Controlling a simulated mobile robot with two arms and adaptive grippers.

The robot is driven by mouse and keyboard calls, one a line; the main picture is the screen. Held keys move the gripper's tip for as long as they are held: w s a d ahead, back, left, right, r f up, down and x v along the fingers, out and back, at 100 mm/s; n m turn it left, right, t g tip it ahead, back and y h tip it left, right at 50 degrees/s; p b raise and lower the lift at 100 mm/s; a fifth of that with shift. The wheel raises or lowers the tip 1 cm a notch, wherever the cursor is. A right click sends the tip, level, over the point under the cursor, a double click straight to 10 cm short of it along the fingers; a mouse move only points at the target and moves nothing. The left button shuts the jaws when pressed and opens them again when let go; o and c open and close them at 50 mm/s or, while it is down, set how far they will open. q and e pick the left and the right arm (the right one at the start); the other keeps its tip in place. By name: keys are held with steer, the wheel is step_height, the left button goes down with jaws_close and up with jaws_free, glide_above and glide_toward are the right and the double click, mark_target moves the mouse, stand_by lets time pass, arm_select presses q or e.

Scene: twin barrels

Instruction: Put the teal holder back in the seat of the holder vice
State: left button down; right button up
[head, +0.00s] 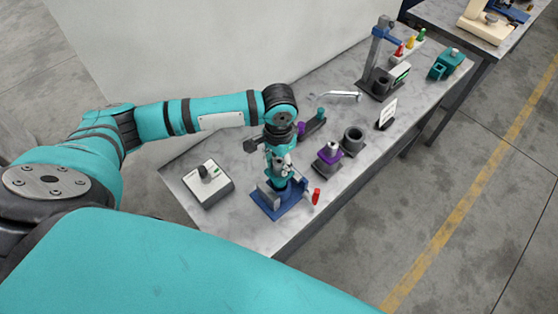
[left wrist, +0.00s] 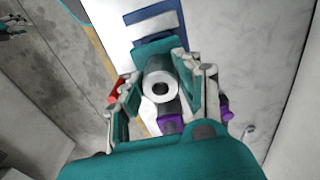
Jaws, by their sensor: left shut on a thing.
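My left gripper (head: 280,165) points down over the blue holder vice (head: 290,204) on the bench. In the left wrist view its fingers (left wrist: 160,95) are shut on the teal holder, whose pale ring and dark bore (left wrist: 160,84) face the camera. In the head view the holder's lower part (head: 281,183) shows just above or in the vice; I cannot tell whether it is seated. The vice has a red handle (head: 316,196) and shows blue in the wrist view (left wrist: 155,22). A small teal and grey part, perhaps my right gripper (left wrist: 12,28), shows at the wrist view's left edge.
A purple holder (head: 329,152) stands right of the vice, with a dark round cup (head: 353,139) beyond it. A grey box with a black knob (head: 208,182) lies to the left. A rack (head: 313,125) is behind the gripper. A post stand (head: 379,60) is farther back.

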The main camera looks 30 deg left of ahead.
mark_target(279, 175)
arm_select(q)
steer(key=shift+f+b, duration=0.75)
steer(key=shift+f, duration=2.25)
steer(key=c, duration=0.8)
jaws_free()
step_height(279, 175, up, 12)
steer(key=shift+s, duration=0.1)
stand_by(0.3)
